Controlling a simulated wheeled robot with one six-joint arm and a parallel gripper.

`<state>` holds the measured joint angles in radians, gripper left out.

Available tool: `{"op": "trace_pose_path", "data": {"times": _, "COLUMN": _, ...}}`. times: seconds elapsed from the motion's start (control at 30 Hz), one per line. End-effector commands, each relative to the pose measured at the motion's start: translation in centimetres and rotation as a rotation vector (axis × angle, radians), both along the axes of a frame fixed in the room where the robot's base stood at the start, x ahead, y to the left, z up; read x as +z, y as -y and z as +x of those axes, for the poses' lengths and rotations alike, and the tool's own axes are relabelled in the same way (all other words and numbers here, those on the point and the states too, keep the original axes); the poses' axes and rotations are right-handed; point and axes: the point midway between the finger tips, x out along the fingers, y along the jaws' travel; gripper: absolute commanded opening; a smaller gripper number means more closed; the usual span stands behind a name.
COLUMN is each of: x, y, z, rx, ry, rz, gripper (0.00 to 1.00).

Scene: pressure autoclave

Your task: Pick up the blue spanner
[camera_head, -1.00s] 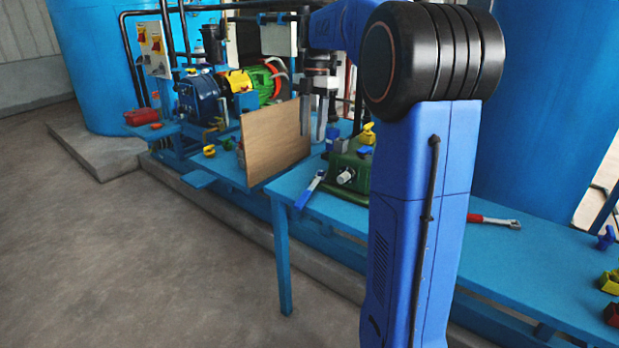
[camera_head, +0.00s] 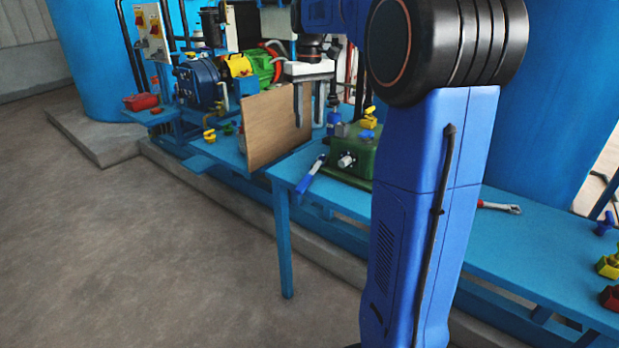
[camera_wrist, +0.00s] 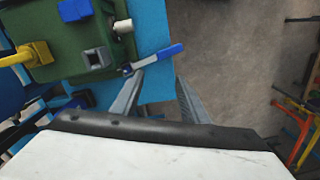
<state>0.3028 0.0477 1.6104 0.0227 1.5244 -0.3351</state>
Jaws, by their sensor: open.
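The blue spanner (camera_head: 310,176) lies on the blue bench (camera_head: 342,199) near its left front edge, beside a green box (camera_head: 349,156). In the wrist view the blue spanner (camera_wrist: 157,57) has its blue handle pointing up and right, and its grey end lies by the box's white knob. My gripper (camera_head: 308,101) is above the bench with its fingers pointing down. In the wrist view my gripper (camera_wrist: 154,81) is open and empty, and the spanner lies beyond the fingertips. It does not appear to touch the fingers.
An upright wooden board (camera_head: 268,128) stands left of the spanner, close to my gripper. A red-handled wrench (camera_head: 498,207) lies farther right on the bench. A motor and pump (camera_head: 201,82) stand behind the board. The floor in front is clear.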

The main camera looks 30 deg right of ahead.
Motion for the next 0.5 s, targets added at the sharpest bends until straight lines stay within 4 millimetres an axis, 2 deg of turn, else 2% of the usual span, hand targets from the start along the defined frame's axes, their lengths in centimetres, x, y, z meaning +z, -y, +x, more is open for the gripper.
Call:
{"op": "trace_pose_path", "data": {"times": 0.3, "x": -0.22, "y": -0.46, "z": -0.19, "rx": -0.565, "ry": -0.002, "rz": -0.036, "gripper": 0.41}}
{"op": "trace_pose_path", "data": {"times": 0.5, "x": -0.29, "y": -0.73, "z": -0.30, "rx": -0.880, "ry": 0.002, "rz": -0.052, "gripper": 0.41}}
